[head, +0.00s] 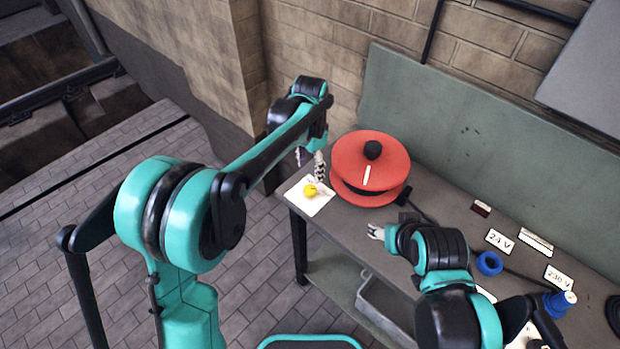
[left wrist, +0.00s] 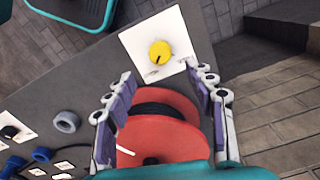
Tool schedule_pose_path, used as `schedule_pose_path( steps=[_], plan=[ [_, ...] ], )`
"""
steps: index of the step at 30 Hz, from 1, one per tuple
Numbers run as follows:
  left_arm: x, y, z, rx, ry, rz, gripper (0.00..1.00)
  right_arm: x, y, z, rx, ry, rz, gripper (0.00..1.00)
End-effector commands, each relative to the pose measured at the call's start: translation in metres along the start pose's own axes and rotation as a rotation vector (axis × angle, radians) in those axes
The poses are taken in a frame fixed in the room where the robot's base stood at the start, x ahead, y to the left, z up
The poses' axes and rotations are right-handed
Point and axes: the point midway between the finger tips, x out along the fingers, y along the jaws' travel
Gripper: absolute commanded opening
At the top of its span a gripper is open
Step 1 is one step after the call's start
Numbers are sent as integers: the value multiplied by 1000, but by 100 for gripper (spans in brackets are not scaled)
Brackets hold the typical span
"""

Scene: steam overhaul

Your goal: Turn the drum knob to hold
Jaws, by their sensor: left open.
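The yellow knob (head: 310,190) sits on a white plate (head: 317,206) at the bench's near left corner, beside the red drum (head: 345,190). My left gripper (head: 309,166) hangs just behind the plate. In the left wrist view the left gripper (left wrist: 160,74) is open, its two fingers spread with nothing between the tips. The yellow knob (left wrist: 160,51) shows just beyond the tips, with a short dark pointer mark. The marks on the plate are too small to read. My right gripper (head: 377,231) is in front of the drum, and its finger opening is unclear.
The red drum (left wrist: 165,133) lies below and between the fingers in the left wrist view. A green panel (head: 450,120) backs the bench.

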Motion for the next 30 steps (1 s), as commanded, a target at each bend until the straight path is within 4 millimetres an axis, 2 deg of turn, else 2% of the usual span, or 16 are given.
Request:
schedule_pose_path(
  steps=[3, 7, 23, 26, 30],
  plan=[
    [-17, 0, 0, 0, 0, 0, 55, 0, 0, 0, 0, 0, 0, 55],
    [-26, 0, 0, 0, 0, 0, 55, 0, 0, 0, 0, 0, 0, 55],
    [-28, 0, 0, -1, 0, 0, 55, 0, 0, 0, 0, 0, 0, 55],
    [-32, 0, 7, -22, 10, -7, 55, 0, 0, 0, 0, 0, 0, 55],
    [-49, 1, 38, -115, 60, -43, 55, 2, 0, 2, 0, 0, 0, 55]
  ],
)
